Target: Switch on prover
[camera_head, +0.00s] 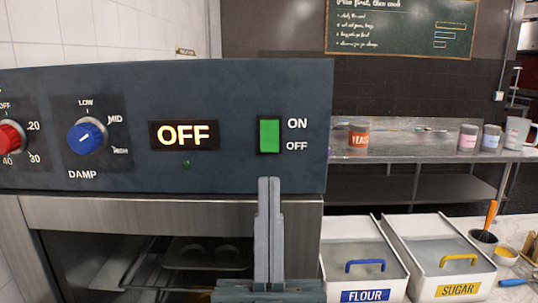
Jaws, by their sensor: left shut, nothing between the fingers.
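The prover's dark control panel (230,90) fills the left of the head view. Its display (184,135) reads OFF in lit letters. To the right of the display is a green rocker switch (269,136), labelled ON at the top and OFF at the bottom. My left gripper (269,181) is shut and empty, pointing up. In the picture its fingertips are just below the switch, over the panel's lower part. I cannot tell how far they are from the panel. My right gripper is not in view.
A blue DAMP knob (86,137) and a red knob (10,138) are on the panel's left. Below is the prover's glass door (110,265) with a tray inside. At right are FLOUR (365,292) and SUGAR (458,287) bins. Behind is a steel table (400,157) with tins.

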